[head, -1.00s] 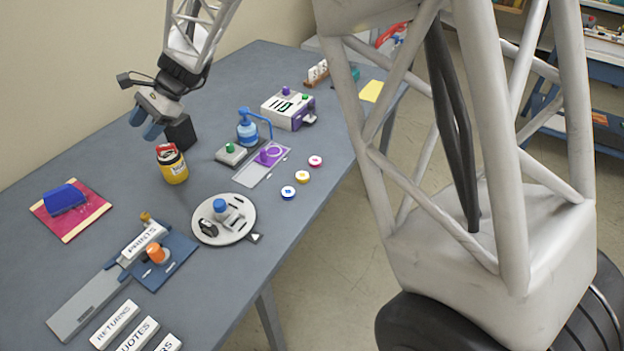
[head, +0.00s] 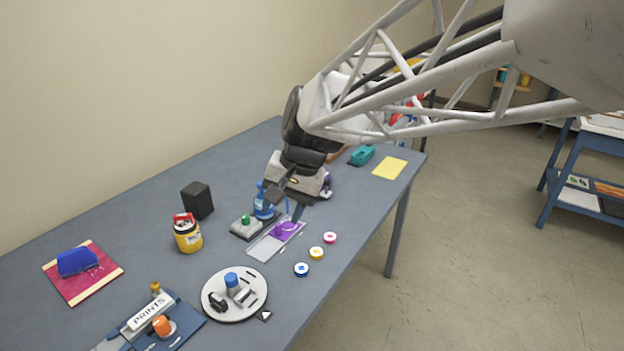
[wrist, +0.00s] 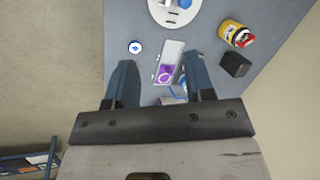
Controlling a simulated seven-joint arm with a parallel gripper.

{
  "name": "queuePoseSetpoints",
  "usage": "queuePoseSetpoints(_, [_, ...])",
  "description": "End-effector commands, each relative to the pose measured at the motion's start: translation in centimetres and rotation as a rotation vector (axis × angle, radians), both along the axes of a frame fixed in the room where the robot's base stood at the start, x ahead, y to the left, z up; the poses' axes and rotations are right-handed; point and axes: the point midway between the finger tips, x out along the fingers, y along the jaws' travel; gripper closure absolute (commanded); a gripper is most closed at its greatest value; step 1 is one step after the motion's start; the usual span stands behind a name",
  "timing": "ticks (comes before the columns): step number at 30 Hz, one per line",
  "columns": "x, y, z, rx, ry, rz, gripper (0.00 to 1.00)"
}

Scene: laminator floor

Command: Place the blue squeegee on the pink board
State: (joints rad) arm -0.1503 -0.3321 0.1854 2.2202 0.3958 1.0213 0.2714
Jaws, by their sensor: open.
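The blue squeegee (head: 76,262) lies on the pink board (head: 83,287) at the far left of the table in the head view. The board is a dark pink sheet with pale strips along two edges, and the squeegee rests on its upper part. My gripper (head: 284,208) is over the right part of the table, above the purple tool and clear plate, well apart from the squeegee. In the wrist view my gripper (wrist: 160,82) is open, with nothing between its two blue fingers. The squeegee and board are not in the wrist view.
A yellow jar (head: 188,238), a black block (head: 197,201) and a round white tray (head: 214,284) stand between my gripper and the board. A PRINTS block (head: 152,311) sits near the front. Small round discs (head: 317,253) lie near the right edge.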

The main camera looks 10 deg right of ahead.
Motion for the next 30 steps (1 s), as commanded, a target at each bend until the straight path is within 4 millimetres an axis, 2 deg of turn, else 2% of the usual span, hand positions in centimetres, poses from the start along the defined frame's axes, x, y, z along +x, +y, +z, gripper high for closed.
queuePoseSetpoints(3, [-2.9, -2.7, 0.1, -0.058, -0.053, 0.038, 0.51])
queuePoseSetpoints(9, [-7.5, -6.7, -0.2, -0.163, -0.131, 0.109, 0.51])
queuePoseSetpoints(18, [-13.8, -11.5, -1.4, -0.319, -0.22, 0.21, 0.51])
queuePoseSetpoints(24, [-15.9, -13.0, -1.9, -0.378, -0.246, 0.249, 0.51])
queuePoseSetpoints(30, [-16.4, -13.3, -2.1, -0.391, -0.25, 0.259, 0.51])
